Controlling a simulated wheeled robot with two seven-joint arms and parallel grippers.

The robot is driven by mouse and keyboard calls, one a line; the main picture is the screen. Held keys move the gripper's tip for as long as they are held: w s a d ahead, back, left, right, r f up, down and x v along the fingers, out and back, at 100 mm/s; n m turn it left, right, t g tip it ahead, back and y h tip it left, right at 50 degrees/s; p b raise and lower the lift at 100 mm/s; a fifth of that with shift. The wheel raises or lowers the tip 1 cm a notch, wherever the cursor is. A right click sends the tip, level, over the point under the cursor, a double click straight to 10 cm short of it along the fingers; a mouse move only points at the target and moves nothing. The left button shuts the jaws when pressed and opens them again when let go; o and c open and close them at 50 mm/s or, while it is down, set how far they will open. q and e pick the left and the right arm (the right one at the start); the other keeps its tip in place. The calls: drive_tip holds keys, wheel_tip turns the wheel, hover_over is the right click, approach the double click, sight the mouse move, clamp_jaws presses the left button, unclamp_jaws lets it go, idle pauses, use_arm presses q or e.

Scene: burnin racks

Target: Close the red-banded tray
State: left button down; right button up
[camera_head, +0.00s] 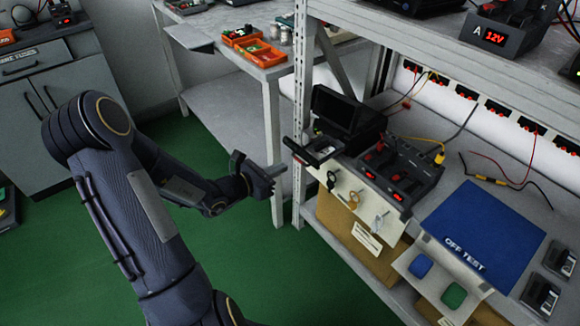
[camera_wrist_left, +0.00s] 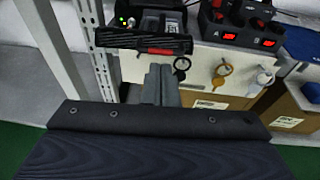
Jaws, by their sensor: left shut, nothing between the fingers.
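The black tray with a red band (camera_wrist_left: 150,42) is in the upper left of the left wrist view, its ribbed front facing me. In the head view the tray (camera_head: 318,150) sticks out from the black device (camera_head: 345,112) at the left end of the rack shelf, so it stands open. My left gripper (camera_head: 281,170) is shut and empty, in front of the tray and a little below it. In the left wrist view its fingers (camera_wrist_left: 161,85) point at the underside of the tray front; I cannot tell whether they touch. My right gripper is in neither view.
Keys or tags hang on the pale shelf front (camera_head: 345,190) just right of the tray. A charger with red displays (camera_head: 398,175) stands beside the device. The rack post (camera_head: 301,110) rises close by on the left. A blue mat (camera_head: 485,225) lies further right.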

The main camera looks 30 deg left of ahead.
sight(324, 143)
use_arm(q)
drive_tip(key=x, duration=0.4)
drive_tip(key=shift+w+d, duration=0.1)
drive_tip(key=shift+w, duration=0.1)
drive_tip(key=shift+b, duration=0.3)
drive_tip(key=b+x, duration=0.1)
drive_tip(key=x, duration=0.3)
drive_tip(key=r+b+x, duration=0.1)
drive_tip(key=x, duration=0.3)
drive_tip(key=r+b+x, duration=0.1)
drive_tip(key=x, duration=0.3)
drive_tip(key=shift+w+d+r, duration=0.15)
drive_tip(key=shift+w+d, duration=0.2)
drive_tip(key=shift+w, duration=0.15)
drive_tip(key=shift+w+d+r, duration=0.1)
drive_tip(key=shift+w+r, duration=0.1)
drive_tip(key=shift+w, duration=0.1)
drive_tip(key=shift+s, duration=0.1)
